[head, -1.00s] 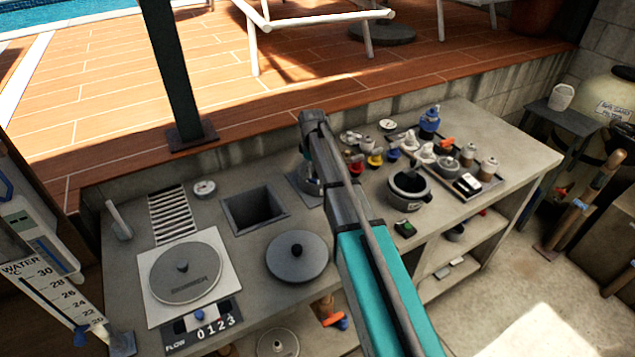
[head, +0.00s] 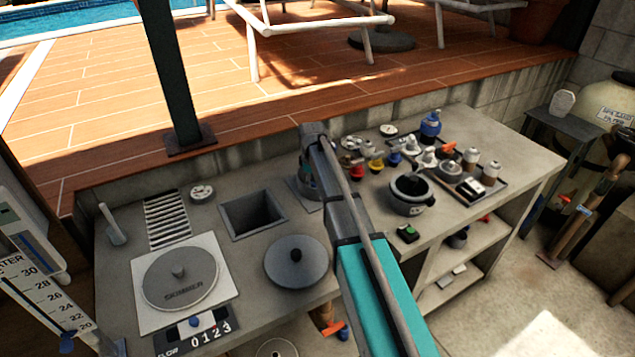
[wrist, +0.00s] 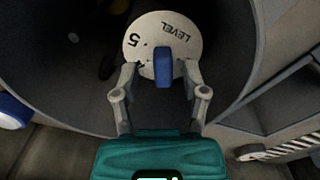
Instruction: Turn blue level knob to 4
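The blue level knob (wrist: 163,68) is a blue bar on a round white dial (wrist: 185,50) marked "LEVEL" and "5", in the wrist view. The dial sits in front of a dark round hollow. The blue bar points up and down in the picture. My gripper (wrist: 160,73) has one finger on each side of the knob, with gaps visible between fingers and bar. The left finger partly covers a mark below the "5". In the head view, my arm hides the gripper and the knob.
A grey lid (head: 297,261) and a square opening (head: 252,214) lie left of my arm on the bench. A skimmer cover (head: 180,279) is further left. A dark pot (head: 410,195) and a tray of fittings (head: 487,188) stand to the right. A blue-rimmed white part (wrist: 12,110) is at the wrist view's left edge.

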